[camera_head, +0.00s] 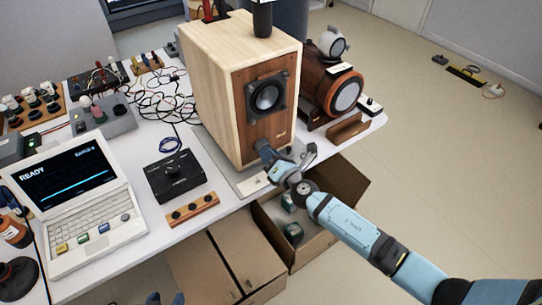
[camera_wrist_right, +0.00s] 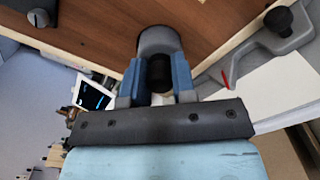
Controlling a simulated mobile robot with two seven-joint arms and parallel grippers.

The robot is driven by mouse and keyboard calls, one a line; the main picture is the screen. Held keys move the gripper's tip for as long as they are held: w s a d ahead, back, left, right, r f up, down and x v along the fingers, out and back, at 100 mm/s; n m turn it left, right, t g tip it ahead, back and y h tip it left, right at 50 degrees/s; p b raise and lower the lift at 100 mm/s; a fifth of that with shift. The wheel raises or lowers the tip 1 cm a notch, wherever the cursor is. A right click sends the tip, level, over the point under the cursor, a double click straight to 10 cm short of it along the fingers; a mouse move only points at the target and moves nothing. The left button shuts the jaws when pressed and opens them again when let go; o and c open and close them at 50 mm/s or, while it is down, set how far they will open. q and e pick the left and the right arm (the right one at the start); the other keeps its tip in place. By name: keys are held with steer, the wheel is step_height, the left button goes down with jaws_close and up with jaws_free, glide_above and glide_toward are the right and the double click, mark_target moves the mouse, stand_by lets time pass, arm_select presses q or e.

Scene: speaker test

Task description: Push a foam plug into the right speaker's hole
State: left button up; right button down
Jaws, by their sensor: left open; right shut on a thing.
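The wooden speaker (camera_head: 215,95) stands upright on the table, its brown front panel bearing a black driver (camera_head: 266,94). My right gripper (camera_head: 263,148) is at the low part of that panel. In the right wrist view its blue fingers (camera_wrist_right: 156,80) are shut on a grey plug (camera_wrist_right: 158,40), whose far end meets the brown panel (camera_wrist_right: 90,20). The hole is hidden behind plug and fingers, so I cannot tell how deep the plug sits. My left gripper (camera_head: 165,299) shows only its fingertips at the bottom edge, apart and empty.
A grey clamp-like bracket (camera_wrist_right: 265,45) is close right of the fingers in the wrist view. The white table (camera_head: 150,222) holds a laptop (camera_head: 80,190), a black box (camera_head: 174,177) and cables. A brown drum-shaped device (camera_head: 325,85) stands right. Open cardboard boxes (camera_head: 335,185) are below the table edge.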

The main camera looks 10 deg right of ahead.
arm_select(q)
steer(key=shift+a+f, duration=0.15)
steer(key=shift+f, duration=0.05)
arm_select(e)
steer(key=shift+x, duration=0.8)
steer(key=c, duration=0.8)
jaws_free()
steer(key=shift+c, duration=0.2)
steer(key=shift+s, duration=0.2)
arm_select(q)
steer(key=shift+w+r+b, duration=0.1)
steer(key=shift+r+b, duration=0.05)
steer(key=shift+b, duration=0.45)
arm_select(e)
steer(key=v, duration=1.3)
steer(key=shift+s, duration=0.2)
